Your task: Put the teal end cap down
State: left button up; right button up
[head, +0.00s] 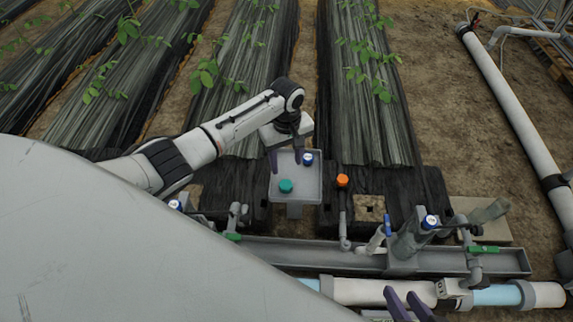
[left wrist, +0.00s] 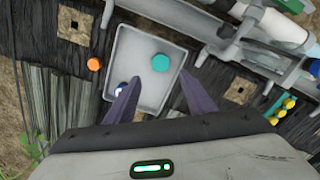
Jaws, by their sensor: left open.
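The teal end cap (head: 286,186) rests on the floor of a small grey tray (head: 308,193). In the left wrist view the cap (left wrist: 161,62) shows just beyond my fingertips, clear of both. My left gripper (head: 286,158) is open and empty over the far part of the tray; its fingers (left wrist: 158,78) stand apart in the wrist view. A blue cap with a white top (head: 308,159) is also in the tray, partly hidden by a finger in the wrist view. My right gripper (head: 404,297) shows only its purple fingers at the bottom edge, apart with nothing seen between them.
An orange cap (head: 342,180) tops a thin riser right of the tray. A grey channel (head: 330,252) with valves and blue-capped fittings runs in front, with a white pipe (head: 365,292) nearer. Black-covered plant rows (head: 240,80) lie behind.

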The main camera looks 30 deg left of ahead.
pick_arm(q)
jog(key=s+d+r+m+t+h, duration=0.25)
jog(key=s+d+m, duration=0.25)
jog(key=d, duration=0.4)
jog(key=s+d+r+m+t+h, duration=0.25)
jog(key=s+d+m, duration=0.2)
jog(key=d, duration=0.45)
jog(key=s+a+r+m+t, duration=0.1)
jog(key=s+a+m+t, duration=0.2)
jog(key=s, duration=0.9)
jog(key=shift+m+y, duration=0.4)
jog(key=shift+m, duration=0.25)
jog(key=shift+d, duration=0.1)
